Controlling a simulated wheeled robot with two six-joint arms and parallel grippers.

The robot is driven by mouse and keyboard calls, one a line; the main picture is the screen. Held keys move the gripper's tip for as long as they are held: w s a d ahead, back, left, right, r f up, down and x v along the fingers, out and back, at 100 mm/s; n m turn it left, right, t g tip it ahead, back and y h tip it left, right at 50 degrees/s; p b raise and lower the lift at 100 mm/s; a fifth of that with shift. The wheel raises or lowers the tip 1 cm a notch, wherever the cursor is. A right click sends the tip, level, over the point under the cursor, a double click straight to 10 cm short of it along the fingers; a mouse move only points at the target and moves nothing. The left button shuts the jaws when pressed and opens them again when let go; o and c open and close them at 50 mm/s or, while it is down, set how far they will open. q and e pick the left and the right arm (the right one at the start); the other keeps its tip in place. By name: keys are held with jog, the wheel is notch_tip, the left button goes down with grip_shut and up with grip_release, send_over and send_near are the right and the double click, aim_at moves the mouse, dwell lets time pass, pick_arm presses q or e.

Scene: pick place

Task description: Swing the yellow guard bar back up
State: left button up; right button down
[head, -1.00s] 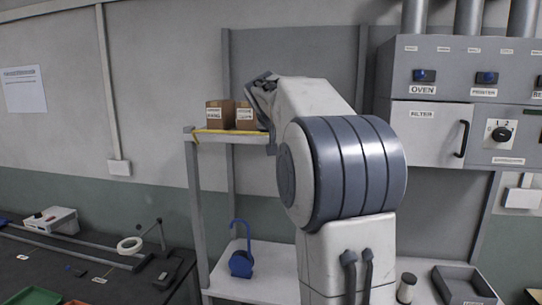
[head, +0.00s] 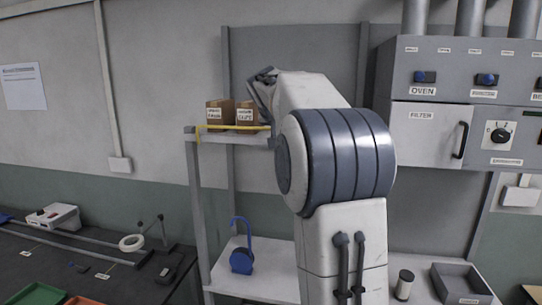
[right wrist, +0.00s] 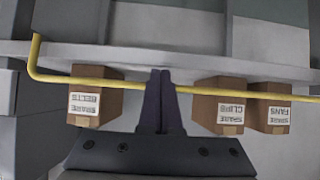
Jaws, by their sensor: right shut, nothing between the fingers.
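In the right wrist view, which is upside down, the bar (right wrist: 60,78) crosses in front of the boxes and passes behind my fingers. My right gripper (right wrist: 160,72) is shut and empty, its fingertips at the bar and shelf edge; I cannot tell whether they touch the bar. In the head view, my right gripper (head: 264,78) is partly hidden by its own arm. My left gripper is not in view.
A grey cabinet (head: 430,130) hangs at the right. A blue hooked object (head: 241,258) stands on the lower shelf. A dark bench (head: 100,270) is at the left.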

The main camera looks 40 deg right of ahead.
dwell(0.3)
jog(key=s+a+r+b, duration=0.1)
jog(key=s+a+b, duration=0.4)
jog(key=s+a, duration=0.1)
jog(key=shift+s+a+b, duration=0.3)
jog(key=shift+s+a, duration=0.05)
jog(key=shift+a, duration=0.5)
jog(key=s+a+f+n+g+y+b, duration=0.25)
jog(key=a+f+n+y+b, duration=0.4)
jog(key=a+f, duration=1.8)
jog(key=s+a+f+n+g+y+b, duration=0.1)
jog(key=s+a+f+n, duration=0.4)
jog(key=s+f, duration=0.5)
jog(key=s+a+f+n+g+y+b, duration=0.2)
jog(key=s+a+f+n, duration=0.3)
jog(key=s+f, duration=0.6)
jog(key=s+a+g, duration=0.1)
jog(key=s+a, duration=0.1)
jog(key=s, duration=0.1)
jog(key=shift+a+g, duration=0.15)
jog(key=shift+g, duration=0.2)
